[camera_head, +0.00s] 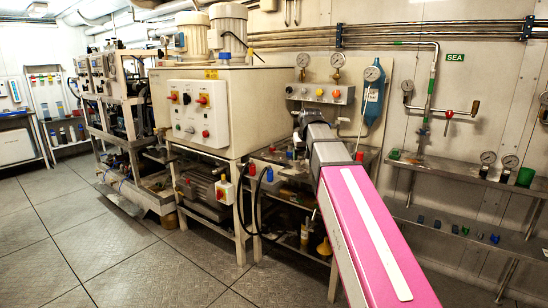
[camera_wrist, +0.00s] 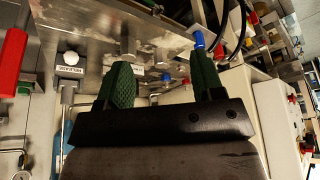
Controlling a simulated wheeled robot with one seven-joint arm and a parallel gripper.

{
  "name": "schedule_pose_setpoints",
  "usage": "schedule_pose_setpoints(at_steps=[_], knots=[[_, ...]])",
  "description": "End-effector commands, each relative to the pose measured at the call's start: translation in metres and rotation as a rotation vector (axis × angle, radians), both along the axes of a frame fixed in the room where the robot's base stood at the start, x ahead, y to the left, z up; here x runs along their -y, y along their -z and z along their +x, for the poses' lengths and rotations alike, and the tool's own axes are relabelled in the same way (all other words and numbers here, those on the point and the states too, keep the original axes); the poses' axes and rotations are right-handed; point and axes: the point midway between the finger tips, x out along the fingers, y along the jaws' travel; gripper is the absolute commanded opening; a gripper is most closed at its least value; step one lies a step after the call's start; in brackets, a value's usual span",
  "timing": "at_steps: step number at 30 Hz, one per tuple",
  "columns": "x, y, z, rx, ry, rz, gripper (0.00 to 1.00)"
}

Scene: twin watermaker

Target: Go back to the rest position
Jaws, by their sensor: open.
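My arm, with a pink and white link, reaches from the lower right of the head view toward the middle of the machine. My gripper (camera_head: 301,118) is at its far end, in front of the control panel area, small and partly hidden by the arm. In the wrist view my gripper (camera_wrist: 163,80) shows two green ridged fingers set well apart. It is open, and I see nothing held between them. Behind the fingers is a metal surface (camera_wrist: 100,30) with small fittings and labels. A white knob (camera_wrist: 70,58) labelled "RELEASE" is left of the fingers.
A cream cabinet (camera_head: 190,143) with red and yellow switches stands left of my arm. A blue bottle (camera_head: 370,105) with a gauge hangs on the wall behind it. A steel shelf (camera_head: 470,215) with small parts is at the right. The floor (camera_head: 120,255) at left is clear.

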Motion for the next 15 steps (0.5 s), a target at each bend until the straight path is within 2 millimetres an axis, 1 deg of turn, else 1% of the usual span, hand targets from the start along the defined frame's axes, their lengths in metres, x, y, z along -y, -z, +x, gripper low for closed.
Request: schedule_pose_setpoints(at_steps=[11, 15], knots=[[0.007, 0.042, -0.011, -0.034, 0.014, -0.003, 0.61], [0.012, 0.066, -0.019, -0.056, 0.023, -0.005, 0.61]])
